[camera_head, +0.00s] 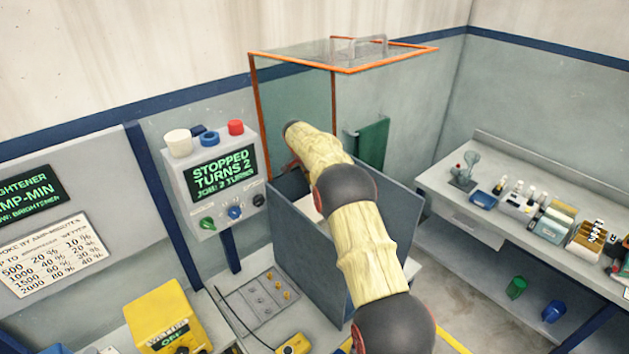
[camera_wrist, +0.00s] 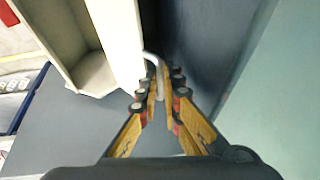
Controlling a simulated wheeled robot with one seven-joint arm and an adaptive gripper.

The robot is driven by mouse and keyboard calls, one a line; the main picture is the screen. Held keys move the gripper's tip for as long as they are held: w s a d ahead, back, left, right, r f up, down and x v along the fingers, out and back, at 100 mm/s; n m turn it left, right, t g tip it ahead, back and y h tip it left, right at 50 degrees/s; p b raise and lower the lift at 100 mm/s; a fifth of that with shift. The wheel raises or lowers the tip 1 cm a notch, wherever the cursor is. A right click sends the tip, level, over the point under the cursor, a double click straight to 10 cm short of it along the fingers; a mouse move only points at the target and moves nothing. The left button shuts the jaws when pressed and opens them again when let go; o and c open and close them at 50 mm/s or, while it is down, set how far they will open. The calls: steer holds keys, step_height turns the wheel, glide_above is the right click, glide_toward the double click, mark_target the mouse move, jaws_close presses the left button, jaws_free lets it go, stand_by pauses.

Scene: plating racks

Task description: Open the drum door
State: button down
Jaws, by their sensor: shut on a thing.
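The drum (camera_wrist: 52,30) shows in the wrist view as a pale cream, many-sided body at upper left, with a hollow side visible. A brighter white panel, which looks like the drum door (camera_wrist: 115,40), stands along its right side. A thin pale curved handle (camera_wrist: 151,58) comes off that panel's right edge. My gripper (camera_wrist: 160,82) is shut on the handle, with its fingers on either side of it. In the head view my arm hides the gripper and nearly all of the drum; only a small cream patch (camera_head: 309,207) shows beside the arm.
Dark grey panels (camera_head: 300,245) surround the drum. A clear orange-edged guard (camera_head: 345,70) stands above. The control box (camera_head: 213,165) at left reads "STOPPED TURNS 2". A side bench (camera_head: 480,225) with small items is at right.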

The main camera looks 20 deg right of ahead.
steer(key=shift+w+r, duration=0.35)
steer(key=shift+r, duration=0.3)
steer(key=c, duration=2.3)
jaws_free()
steer(key=o, duration=0.3)
steer(key=shift+s+f, duration=0.2)
steer(key=shift+f, duration=0.2)
steer(key=shift+o, duration=0.2)
steer(key=shift+a+r, duration=0.1)
steer(key=v, duration=1.1)
steer(key=shift+r, duration=0.35)
steer(key=shift+s+a, duration=0.1)
steer(key=shift+s, duration=0.05)
steer(key=shift+c, duration=0.5)
